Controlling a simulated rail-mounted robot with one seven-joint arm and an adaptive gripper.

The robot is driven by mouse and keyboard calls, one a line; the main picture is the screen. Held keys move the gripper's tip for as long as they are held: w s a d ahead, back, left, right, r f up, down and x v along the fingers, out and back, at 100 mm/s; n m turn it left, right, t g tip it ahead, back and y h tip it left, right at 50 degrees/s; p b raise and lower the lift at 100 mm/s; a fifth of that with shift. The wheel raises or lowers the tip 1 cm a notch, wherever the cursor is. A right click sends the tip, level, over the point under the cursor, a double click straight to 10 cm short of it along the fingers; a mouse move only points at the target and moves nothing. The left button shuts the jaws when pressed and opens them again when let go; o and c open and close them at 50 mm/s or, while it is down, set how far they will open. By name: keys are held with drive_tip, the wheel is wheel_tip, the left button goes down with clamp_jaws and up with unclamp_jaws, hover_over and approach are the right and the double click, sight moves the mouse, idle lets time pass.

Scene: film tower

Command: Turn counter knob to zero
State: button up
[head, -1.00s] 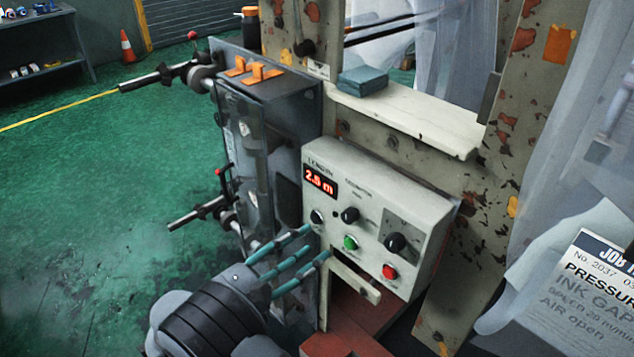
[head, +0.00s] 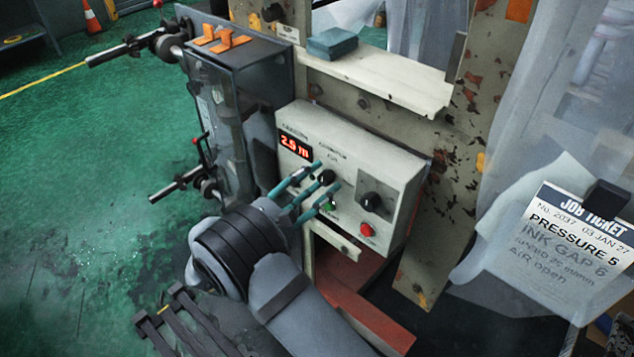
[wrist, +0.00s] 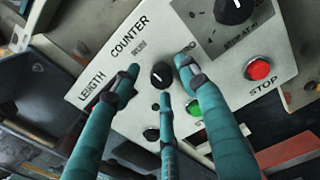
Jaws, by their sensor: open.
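The counter knob (head: 326,177) is a small black knob on the pale control box (head: 409,190). In the wrist view the knob (wrist: 162,75) lies between my teal fingertips, below the words COUNTER and RUN. Its white line seems to slant toward RUN. The second label is partly hidden by a finger; only its end shows. My gripper (head: 317,180) is open, with three spread fingers around the knob; I cannot tell whether any finger touches it. The red display (head: 295,147) reads about 2.5 m, slightly blurred.
A green button (wrist: 194,107) is close to my right finger. A red STOP button (head: 367,230) and a larger black dial (head: 371,202) sit to the right on the box. A dark metal cabinet (head: 262,85) with levers stands left. A job ticket (head: 580,235) hangs at right.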

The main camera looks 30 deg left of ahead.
drive_tip(key=shift+c, duration=0.7)
clamp_jaws()
drive_tip(key=shift+m, duration=0.4)
drive_tip(key=m+b, duration=0.2)
drive_tip(key=m, duration=0.1)
drive_tip(key=shift+f+m+b, duration=0.1)
drive_tip(key=shift+m+b, duration=0.2)
drive_tip(key=shift+b, duration=0.1)
drive_tip(key=m+b, duration=0.3)
drive_tip(key=m, duration=0.1)
drive_tip(key=shift+d+f+m, duration=0.1)
drive_tip(key=shift+m, duration=0.2)
drive_tip(key=m+b, duration=0.3)
drive_tip(key=m, duration=0.1)
drive_tip(key=shift+d+f+m, duration=0.1)
drive_tip(key=shift+f+m, duration=0.05)
drive_tip(key=shift+m, duration=0.15)
drive_tip(key=shift+m+b, duration=2.05)
drive_tip(key=shift+m, duration=0.15)
